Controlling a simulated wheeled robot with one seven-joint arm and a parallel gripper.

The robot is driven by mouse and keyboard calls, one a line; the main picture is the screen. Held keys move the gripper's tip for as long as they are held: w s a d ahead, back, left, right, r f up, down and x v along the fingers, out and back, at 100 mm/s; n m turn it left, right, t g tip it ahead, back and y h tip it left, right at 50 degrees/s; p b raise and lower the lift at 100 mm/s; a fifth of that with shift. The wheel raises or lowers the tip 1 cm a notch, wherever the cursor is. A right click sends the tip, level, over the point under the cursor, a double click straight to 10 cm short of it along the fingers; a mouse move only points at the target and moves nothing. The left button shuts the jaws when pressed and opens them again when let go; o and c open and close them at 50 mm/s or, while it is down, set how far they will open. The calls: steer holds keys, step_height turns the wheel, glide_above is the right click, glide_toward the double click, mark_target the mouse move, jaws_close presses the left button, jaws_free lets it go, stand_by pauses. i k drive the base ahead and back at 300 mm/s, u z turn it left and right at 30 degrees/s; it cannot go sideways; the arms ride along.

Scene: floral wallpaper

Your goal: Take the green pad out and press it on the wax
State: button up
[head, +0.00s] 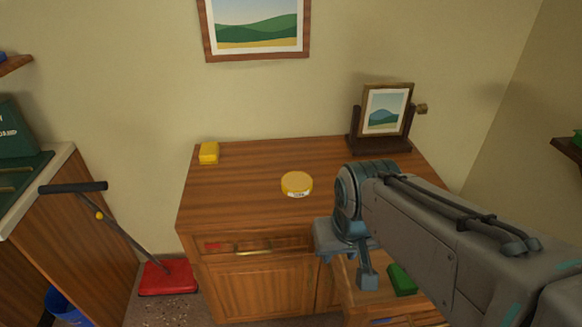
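A round yellow tin (297,184) with a white label, which seems to be the wax, stands on the wooden cabinet top. The green pad (402,280) lies in the pulled-out right drawer (350,297) at the cabinet's front. My gripper (367,280) points down over this drawer, just left of the pad. It appears apart from the pad. One finger shows clearly; the rest is hidden by my arm, so I cannot tell how wide it is. My arm also covers part of the drawer and the cabinet's right front.
A yellow block (208,153) lies at the cabinet's back left. A framed picture on a dark stand (384,115) is at the back right. A red floor sweeper (168,277) stands left of the cabinet. The top's middle is mostly clear.

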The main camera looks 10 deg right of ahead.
mark_target(402, 286)
steer(key=k, duration=0.45)
steer(key=z, duration=0.1)
steer(key=i, duration=0.7)
steer(key=z, duration=1.2)
